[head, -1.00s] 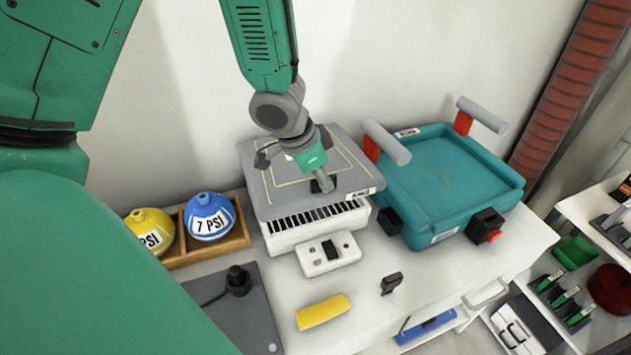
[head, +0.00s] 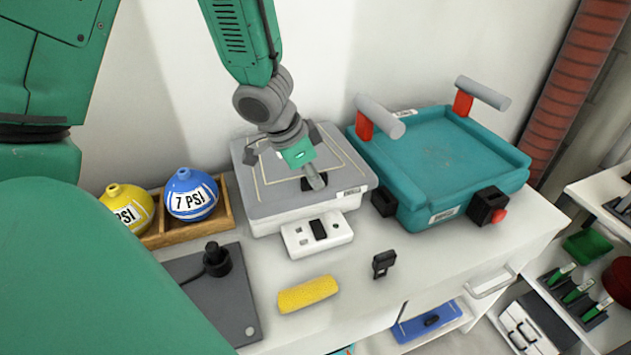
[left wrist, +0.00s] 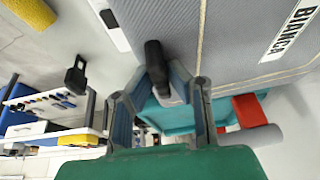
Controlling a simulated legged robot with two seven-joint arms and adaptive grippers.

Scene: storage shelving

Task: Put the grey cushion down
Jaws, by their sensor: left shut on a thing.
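The grey cushion (head: 343,166) is a flat grey slab with cream lines and a white label. It lies level over a white box (head: 277,228) at the table's back; I cannot tell if it rests fully on it. My left gripper (head: 314,182) comes down from above and is shut on the cushion's black handle. In the left wrist view the fingers (left wrist: 165,88) close around the dark handle knob (left wrist: 154,58), and the cushion (left wrist: 230,35) fills the top with its BIANCA label. My right gripper is not in view.
A teal tray unit (head: 445,155) with grey handles stands close on the right. Yellow (head: 125,207) and blue (head: 191,194) flasks sit in a wooden rack on the left. A white switch plate (head: 317,234), yellow sponge (head: 307,294) and black clip (head: 384,264) lie in front.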

